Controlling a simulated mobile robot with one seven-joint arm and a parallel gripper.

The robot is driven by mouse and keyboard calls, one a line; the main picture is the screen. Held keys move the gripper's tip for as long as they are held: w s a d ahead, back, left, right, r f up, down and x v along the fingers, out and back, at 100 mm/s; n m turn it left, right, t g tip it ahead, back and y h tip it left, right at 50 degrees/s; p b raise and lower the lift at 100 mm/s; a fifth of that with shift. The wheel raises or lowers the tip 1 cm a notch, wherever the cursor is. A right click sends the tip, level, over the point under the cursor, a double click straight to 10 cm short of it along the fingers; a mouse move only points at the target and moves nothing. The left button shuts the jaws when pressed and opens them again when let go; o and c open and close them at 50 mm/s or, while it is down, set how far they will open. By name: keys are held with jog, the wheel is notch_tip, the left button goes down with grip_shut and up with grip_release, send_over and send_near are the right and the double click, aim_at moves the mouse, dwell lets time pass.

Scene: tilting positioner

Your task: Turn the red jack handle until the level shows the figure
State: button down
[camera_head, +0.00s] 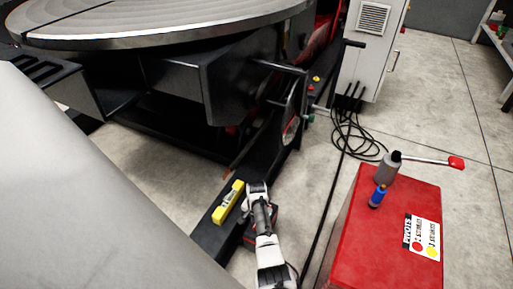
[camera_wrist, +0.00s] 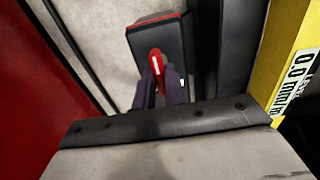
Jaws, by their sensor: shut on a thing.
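In the wrist view the red jack handle (camera_wrist: 155,59) has a pale stripe and sits between the two dark fingers of my gripper (camera_wrist: 163,88), which is shut on it. Behind it is a dark block with a red edge (camera_wrist: 160,20). The yellow level (camera_wrist: 296,35) is at the right; its display reads 0.0 mm/m, partly cut by the frame edge. In the head view the level (camera_head: 229,202) lies on a black beam, with my gripper (camera_head: 257,188) just right of it. The handle is hidden there by my gripper.
The round turntable (camera_head: 165,28) of the positioner fills the upper left.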

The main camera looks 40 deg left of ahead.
jog(key=c, duration=1.5)
grip_release()
jog(key=shift+o, duration=0.2)
jog(key=shift+r, duration=0.1)
notch_tip(320, 180, up, 14)
jog(key=p, duration=0.3)
jog(key=shift+p, duration=0.3)
